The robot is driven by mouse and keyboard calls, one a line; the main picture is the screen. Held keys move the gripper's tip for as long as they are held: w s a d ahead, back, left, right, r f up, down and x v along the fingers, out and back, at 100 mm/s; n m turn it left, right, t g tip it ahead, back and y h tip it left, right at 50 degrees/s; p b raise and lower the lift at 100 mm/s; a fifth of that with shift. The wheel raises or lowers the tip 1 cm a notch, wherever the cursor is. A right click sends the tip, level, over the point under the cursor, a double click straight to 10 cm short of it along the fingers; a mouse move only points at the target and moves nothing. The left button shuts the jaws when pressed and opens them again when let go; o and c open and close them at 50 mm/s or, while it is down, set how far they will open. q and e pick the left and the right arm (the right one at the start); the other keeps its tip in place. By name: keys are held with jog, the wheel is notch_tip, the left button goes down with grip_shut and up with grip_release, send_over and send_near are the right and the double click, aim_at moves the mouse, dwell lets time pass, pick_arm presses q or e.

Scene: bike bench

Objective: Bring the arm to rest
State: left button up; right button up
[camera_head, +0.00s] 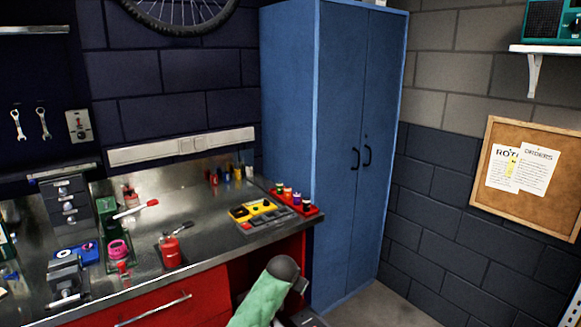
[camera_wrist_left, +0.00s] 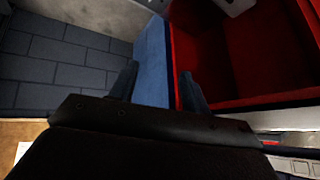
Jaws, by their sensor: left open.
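My left gripper (camera_wrist_left: 158,88) shows in the left wrist view with its two dark fingers apart. Nothing is held between them. Beyond the fingers are the blue cabinet (camera_wrist_left: 151,55) and the red inside of the bench. In the head view, an arm of mine with a green sleeve and a dark rounded joint rises at the bottom middle, in front of the bench's right end. Its gripper cannot be made out there. My right gripper is in neither view.
The metal bench top (camera_head: 205,200) holds a red tray (camera_head: 312,209) of small pots, a yellow-and-black case (camera_head: 262,215), a red oil can (camera_head: 170,248) and a vise (camera_head: 67,285). The tall blue cabinet (camera_head: 345,130) stands right of the bench. Bare floor (camera_head: 375,300) lies before it.

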pick_arm(q)
jog(key=s+a+f+n, duration=0.1)
jog(key=s+a+f, duration=0.45)
jog(key=s, duration=0.35)
jog(key=s+a+f+n+g+y, duration=0.1)
jog(key=s+a+f+n, duration=0.1)
jog(key=s+a+f, duration=0.35)
jog(key=s+a+f+n, duration=0.1)
jog(key=s+a+f, duration=0.35)
jog(key=s, duration=0.75)
jog(key=s+f+g, duration=0.1)
jog(key=s+f, duration=0.4)
jog(key=s, duration=0.4)
jog(key=s+a+f+g, duration=0.1)
jog(key=s+f+g, duration=0.1)
jog(key=s+f, duration=0.4)
jog(key=s+f+g, duration=0.1)
jog(key=s+f, duration=0.5)
jog(key=s, duration=0.7)
jog(key=shift+s+a+f+n+g, duration=0.2)
jog(key=shift+a+n+g, duration=0.1)
jog(key=shift+a+n, duration=0.1)
